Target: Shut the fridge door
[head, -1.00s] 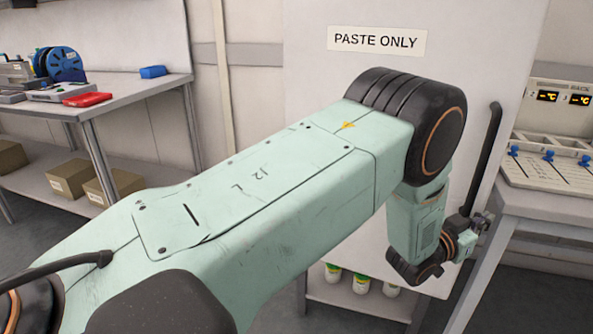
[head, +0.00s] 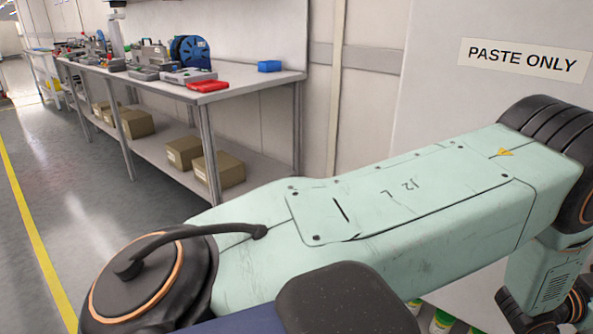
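The fridge door (head: 440,95) is a pale panel with a "PASTE ONLY" label (head: 524,60), at the right of the head view. Its right part is outside the frame and its handle is not in view. My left arm reaches across the lower right in front of the door. Its wrist is at the right edge, and the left gripper's fingers are out of view. My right gripper is not in view. Whether the door is open or shut cannot be told from this view.
A long workbench (head: 250,84) runs along the left wall, with a blue reel (head: 190,52), a red case (head: 208,86) and a blue box (head: 269,66). Cardboard boxes (head: 218,170) sit on its lower shelf. The floor (head: 60,190) at left is clear.

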